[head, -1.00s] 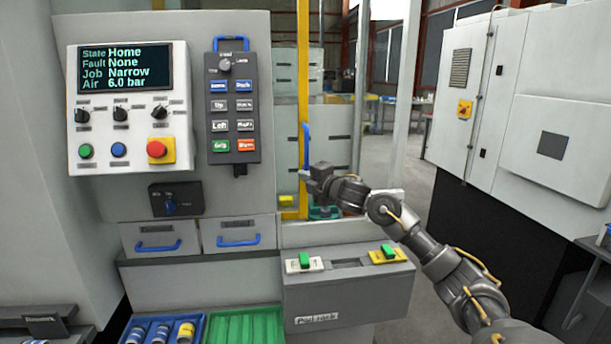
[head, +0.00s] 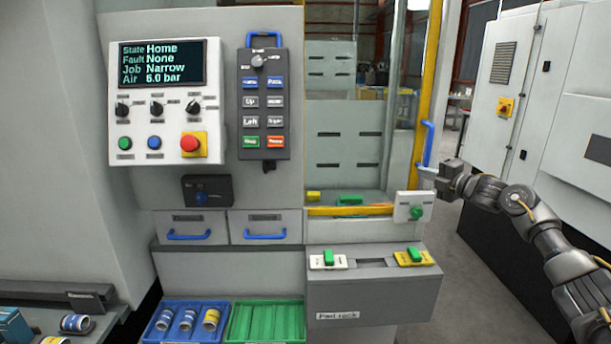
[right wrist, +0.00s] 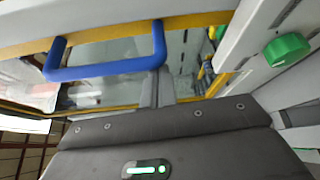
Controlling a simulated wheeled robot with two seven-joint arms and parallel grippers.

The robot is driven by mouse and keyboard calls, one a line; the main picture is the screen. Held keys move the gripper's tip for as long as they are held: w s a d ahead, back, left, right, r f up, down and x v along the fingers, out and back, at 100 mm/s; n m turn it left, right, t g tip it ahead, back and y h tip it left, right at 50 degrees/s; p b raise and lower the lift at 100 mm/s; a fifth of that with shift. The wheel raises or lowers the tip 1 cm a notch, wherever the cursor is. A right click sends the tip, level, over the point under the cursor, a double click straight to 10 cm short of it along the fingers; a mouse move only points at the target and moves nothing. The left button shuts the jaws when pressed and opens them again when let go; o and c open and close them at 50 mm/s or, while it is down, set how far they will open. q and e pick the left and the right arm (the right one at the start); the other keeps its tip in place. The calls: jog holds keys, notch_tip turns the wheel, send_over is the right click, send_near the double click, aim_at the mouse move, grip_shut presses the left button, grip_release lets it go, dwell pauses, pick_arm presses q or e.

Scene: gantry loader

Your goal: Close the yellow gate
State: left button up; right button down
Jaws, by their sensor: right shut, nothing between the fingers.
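The yellow gate (head: 433,80) shows as an upright yellow frame post at the right side of the loader opening in the head view. Its blue handle (head: 428,144) is upright on that post. In the right wrist view the blue handle (right wrist: 108,69) crosses the upper left, on the yellow frame (right wrist: 195,22). My right gripper (head: 430,172) is shut and empty, right at the lower end of the handle. I cannot tell whether it touches the handle. My left gripper is not in view.
A white block with a green knob (head: 416,213) stands just left of my right gripper. Below is the pad rack (head: 375,290). The control panel (head: 165,100) and pendant (head: 263,105) are at left. A white cabinet (head: 585,100) stands at right, with open floor between.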

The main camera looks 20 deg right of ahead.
jog(key=shift+s+d, duration=0.1)
jog(key=shift+d, duration=0.35)
dwell(0.4)
